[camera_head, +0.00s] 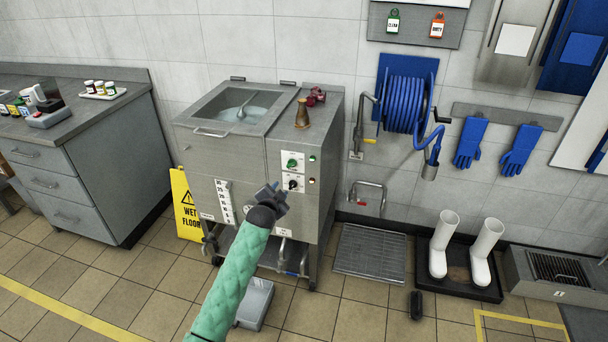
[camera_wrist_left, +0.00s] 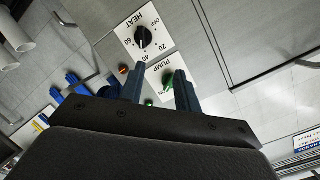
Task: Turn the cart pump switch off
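The steel mixer cart (camera_head: 240,165) stands against the wall. Its front carries a pump switch with a green knob (camera_head: 292,163), above a heat dial with a black knob (camera_head: 292,185). In the left wrist view the pump knob (camera_wrist_left: 168,82) shows between my fingers, partly hidden, and the heat dial (camera_wrist_left: 143,37) shows beyond them. A green lamp (camera_head: 312,157) is beside the pump switch. My left gripper (camera_head: 276,190) is open and empty in front of the panel; I cannot tell whether it touches the knob. It also shows in the left wrist view (camera_wrist_left: 160,72). My right gripper is out of view.
A brown flask (camera_head: 302,114) and a dark red part (camera_head: 317,96) stand on the cart top. A yellow wet-floor sign (camera_head: 184,204) leans at its left. A grey counter (camera_head: 85,160) is at left. A blue hose reel (camera_head: 404,103) hangs at right.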

